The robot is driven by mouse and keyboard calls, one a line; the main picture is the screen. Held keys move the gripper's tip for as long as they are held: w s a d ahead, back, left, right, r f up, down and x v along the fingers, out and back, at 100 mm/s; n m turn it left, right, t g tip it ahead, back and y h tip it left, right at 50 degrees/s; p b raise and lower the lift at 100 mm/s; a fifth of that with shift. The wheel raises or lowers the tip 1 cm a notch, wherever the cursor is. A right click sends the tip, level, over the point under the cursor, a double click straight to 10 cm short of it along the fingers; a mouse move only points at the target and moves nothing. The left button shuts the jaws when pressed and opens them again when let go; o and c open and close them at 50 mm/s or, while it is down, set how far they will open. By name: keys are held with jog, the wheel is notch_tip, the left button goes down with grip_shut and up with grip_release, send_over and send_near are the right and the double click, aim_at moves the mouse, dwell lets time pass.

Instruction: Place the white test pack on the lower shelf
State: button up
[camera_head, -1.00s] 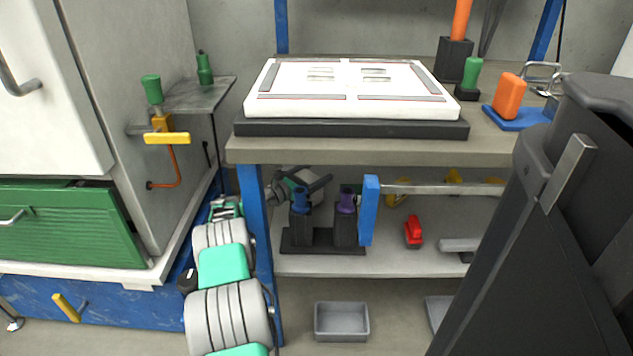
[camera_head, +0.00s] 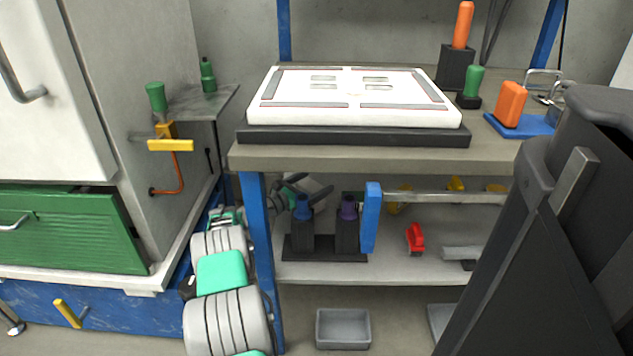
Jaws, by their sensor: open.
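A large white flat panel pack with grey and red markings (camera_head: 355,115) lies on a black base (camera_head: 350,137) on the upper table top. A smaller pale object (camera_head: 312,182) is partly visible at the left end of the lower shelf (camera_head: 400,270), behind dark finger-like parts. I cannot tell which of these two is the test pack. My white and teal arm runs up along the left of the blue table leg. My gripper (camera_head: 307,188) is small and partly hidden by the leg, near the pale object. It looks open; contact is unclear.
A black holder with blue and purple tops (camera_head: 325,235) stands on the shelf beside a blue post (camera_head: 371,217). A grey bin (camera_head: 343,328) is on the floor. The green-drawered cabinet (camera_head: 65,230) flanks my arm at left.

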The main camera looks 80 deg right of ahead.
jog(key=p+v, duration=0.3)
jog(key=v, duration=0.7)
jog(key=shift+w+a, duration=0.3)
jog(key=w+a+m+t+y, duration=0.35)
jog(key=w+a+t, duration=0.25)
jog(key=w+a, duration=0.6)
jog(key=w+a+m+t+y, duration=0.2)
jog(key=w+a, duration=0.1)
jog(key=a, duration=0.5)
jog(key=w+a+m+t+y, duration=0.1)
jog(key=w+a+m+y, duration=0.15)
jog(key=a, duration=0.65)
jog(key=a+r+m+t+y, duration=0.2)
jog(key=a+r+t+y, duration=0.15)
jog(key=a, duration=1.55)
jog(key=s+a+r+y, duration=0.1)
jog(key=s+a, duration=0.3)
jog(key=a, duration=0.4)
jog(key=s+a+r+m+y, duration=0.1)
jog(key=s+a+y, duration=0.2)
jog(key=a, duration=0.5)
jog(key=shift+s+r+m+g, duration=0.25)
jog(key=shift+s+m+g, duration=0.05)
jog(key=shift+s+g, duration=0.15)
